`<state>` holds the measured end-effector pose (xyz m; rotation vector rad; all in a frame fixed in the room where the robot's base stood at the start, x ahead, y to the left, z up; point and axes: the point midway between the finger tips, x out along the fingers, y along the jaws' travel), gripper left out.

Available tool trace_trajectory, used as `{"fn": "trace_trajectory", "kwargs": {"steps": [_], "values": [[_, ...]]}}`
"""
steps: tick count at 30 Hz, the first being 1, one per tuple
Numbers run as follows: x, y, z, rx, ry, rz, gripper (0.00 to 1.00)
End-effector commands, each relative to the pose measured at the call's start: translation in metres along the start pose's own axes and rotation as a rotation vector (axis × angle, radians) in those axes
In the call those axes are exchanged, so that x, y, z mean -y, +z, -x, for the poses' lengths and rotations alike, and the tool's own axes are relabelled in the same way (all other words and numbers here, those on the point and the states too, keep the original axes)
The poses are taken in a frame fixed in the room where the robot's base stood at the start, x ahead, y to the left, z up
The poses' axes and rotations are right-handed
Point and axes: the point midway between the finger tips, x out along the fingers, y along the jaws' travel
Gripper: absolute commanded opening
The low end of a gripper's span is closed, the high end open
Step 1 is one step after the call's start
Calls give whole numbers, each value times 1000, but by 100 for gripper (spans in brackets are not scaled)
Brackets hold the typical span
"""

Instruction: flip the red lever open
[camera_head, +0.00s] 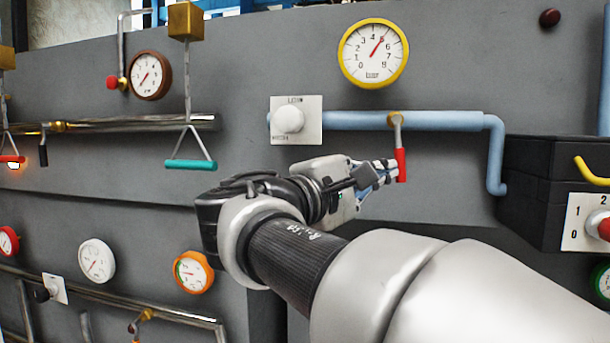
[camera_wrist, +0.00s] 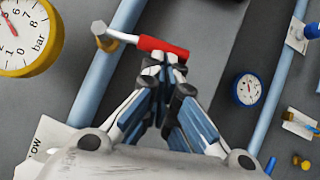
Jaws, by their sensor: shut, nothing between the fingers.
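The red lever (camera_head: 401,164) hangs down from a brass valve (camera_head: 396,118) on the light blue pipe (camera_head: 440,120). In the wrist view the red handle (camera_wrist: 162,45) lies just beyond my fingertips, with its pale stem running to the brass valve (camera_wrist: 104,38). My gripper (camera_head: 392,170) is shut and empty. Its fingertips are right beside the red handle, at its left side in the head view. Whether they touch it I cannot tell. The wrist view also shows the closed fingertips (camera_wrist: 165,60).
A yellow-rimmed gauge (camera_head: 374,53) is above the pipe. A white knob (camera_head: 289,119) on a plate sits left of the lever. A black box (camera_head: 530,190) juts out at the right. A teal-handled lever (camera_head: 190,164) hangs farther left. The grey wall right of the lever is clear up to the pipe bend.

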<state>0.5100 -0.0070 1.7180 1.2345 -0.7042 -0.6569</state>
Motion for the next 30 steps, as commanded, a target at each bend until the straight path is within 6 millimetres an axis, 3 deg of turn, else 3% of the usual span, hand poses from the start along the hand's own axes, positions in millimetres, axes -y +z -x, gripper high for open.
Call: {"fn": "trace_trajectory", "kwargs": {"steps": [15, 30], "values": [[18, 31, -20, 6, 237, 356, 0], [9, 59, -38, 5, 486, 727, 0]]}}
